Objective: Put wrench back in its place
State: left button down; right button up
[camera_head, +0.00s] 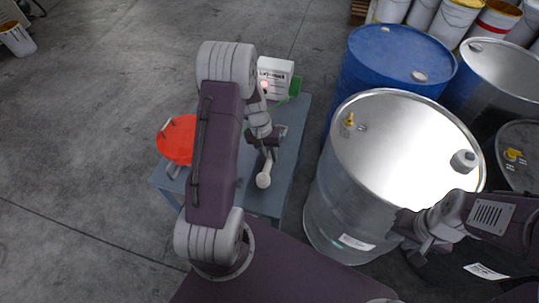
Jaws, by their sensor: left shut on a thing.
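My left gripper (268,143) is over the small grey-blue table (288,130), partly hidden by its own wrist. It is shut on a pale, rod-like tool with a rounded end, apparently the wrench (264,179). The tool's rounded end points toward the front edge of the table. I cannot tell whether it touches the table top. My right gripper (424,248) is at the right, in front of the large silver drum, and looks empty; its fingers are too unclear to tell their opening.
A red round piece (176,141) is at the table's left side. A white box with lettering (275,76) stands at the back, beside a green item (295,86). The silver drum (390,140) and a blue drum (385,55) stand close on the right.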

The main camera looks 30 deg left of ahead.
pick_arm(q)
jog(key=shift+f, duration=0.15)
jog(key=shift+f+b, duration=0.5)
jog(key=shift+f, duration=0.15)
dwell(0.7)
jog(key=c, duration=1.1)
grip_release()
jog(key=shift+c, duration=0.2)
notch_tip(320, 180, up, 9)
jog(key=a, duration=0.1)
jog(key=shift+a, duration=0.35)
jog(key=shift+s+f, duration=0.1)
jog(key=shift+s, duration=0.05)
